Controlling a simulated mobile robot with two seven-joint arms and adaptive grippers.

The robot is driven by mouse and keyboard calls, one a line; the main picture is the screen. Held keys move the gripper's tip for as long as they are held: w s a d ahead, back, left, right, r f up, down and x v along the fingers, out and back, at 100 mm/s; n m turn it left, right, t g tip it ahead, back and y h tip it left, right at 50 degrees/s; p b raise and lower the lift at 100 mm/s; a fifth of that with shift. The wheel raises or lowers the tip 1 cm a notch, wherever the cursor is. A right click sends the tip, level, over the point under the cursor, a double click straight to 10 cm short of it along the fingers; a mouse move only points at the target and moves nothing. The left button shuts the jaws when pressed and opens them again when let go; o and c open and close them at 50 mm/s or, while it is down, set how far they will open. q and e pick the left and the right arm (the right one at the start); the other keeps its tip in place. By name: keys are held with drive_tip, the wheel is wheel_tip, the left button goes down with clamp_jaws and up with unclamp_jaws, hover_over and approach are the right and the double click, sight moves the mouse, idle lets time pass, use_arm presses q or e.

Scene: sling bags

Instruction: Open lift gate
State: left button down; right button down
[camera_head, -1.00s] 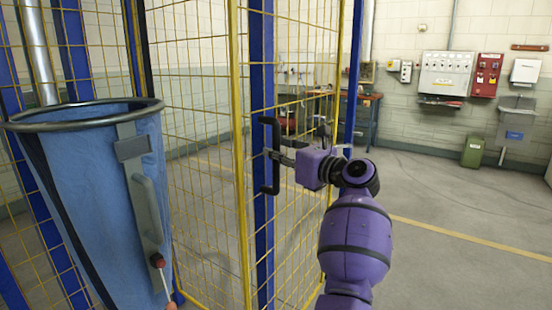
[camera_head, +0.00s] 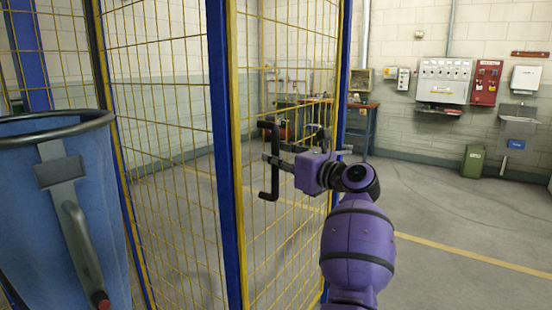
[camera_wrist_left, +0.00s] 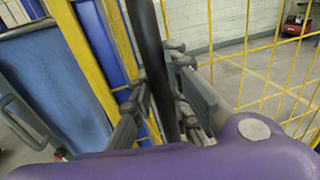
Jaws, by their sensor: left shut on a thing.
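The gate is a yellow wire-mesh leaf (camera_head: 287,222) between blue posts, with a black bar handle (camera_head: 268,190) near its left edge. That yellow edge shows just right of the blue post (camera_head: 221,120), so the leaf seems off its post; the gap's width is hard to judge. My left gripper (camera_head: 270,159) is shut around the middle of the handle. In the left wrist view the dark handle (camera_wrist_left: 148,40) runs upright between the grey fingers (camera_wrist_left: 165,100). My right gripper is not in view.
The floor (camera_head: 440,270) on the right is open. A green bin (camera_head: 473,161), wall panels (camera_head: 444,78) and a bench (camera_head: 358,128) are far back.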

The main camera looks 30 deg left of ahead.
use_arm(q)
drive_tip(key=c, duration=1.6)
unclamp_jaws()
drive_tip(key=shift+s+r, duration=0.1)
drive_tip(key=shift+c, duration=0.2)
drive_tip(key=v, duration=1.2)
